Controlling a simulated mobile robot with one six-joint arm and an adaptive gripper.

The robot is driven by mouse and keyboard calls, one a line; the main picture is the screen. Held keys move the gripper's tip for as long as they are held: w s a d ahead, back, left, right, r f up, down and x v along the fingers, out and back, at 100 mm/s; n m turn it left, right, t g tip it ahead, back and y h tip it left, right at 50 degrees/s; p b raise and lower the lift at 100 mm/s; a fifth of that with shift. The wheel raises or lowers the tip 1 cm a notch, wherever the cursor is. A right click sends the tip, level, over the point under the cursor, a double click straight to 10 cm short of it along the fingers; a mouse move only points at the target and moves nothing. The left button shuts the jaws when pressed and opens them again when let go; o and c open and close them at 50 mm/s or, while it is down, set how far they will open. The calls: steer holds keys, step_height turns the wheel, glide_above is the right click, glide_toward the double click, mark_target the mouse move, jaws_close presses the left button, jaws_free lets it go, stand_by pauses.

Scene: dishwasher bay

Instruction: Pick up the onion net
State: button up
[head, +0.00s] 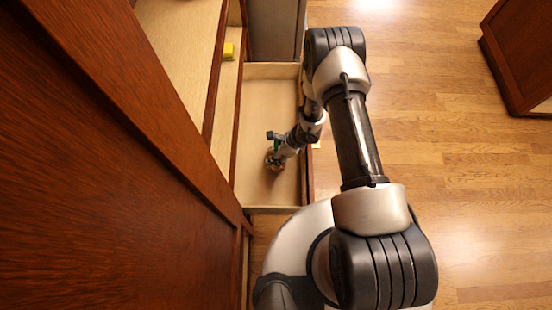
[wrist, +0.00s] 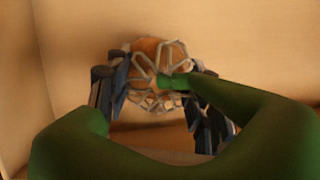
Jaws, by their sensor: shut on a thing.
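The onion net (wrist: 160,58) shows in the wrist view as orange-brown onions under pale netting, with a green band at its middle. It also shows small in the head view (head: 271,160), inside the open drawer. My gripper (wrist: 160,100) is shut on the net, with one dark finger on its left side and one on its right. In the head view my gripper (head: 279,153) points down into the drawer over the net. The green shapes at the bottom of the wrist view partly cover the fingers. I cannot tell whether the net touches the drawer floor.
The pale wooden drawer (head: 262,100) stands open, with its walls close around my gripper. A dark wooden panel (head: 90,150) fills the left. The wooden floor (head: 450,160) at right is clear up to another cabinet (head: 525,55).

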jaws_close()
steer(key=shift+r, duration=0.1)
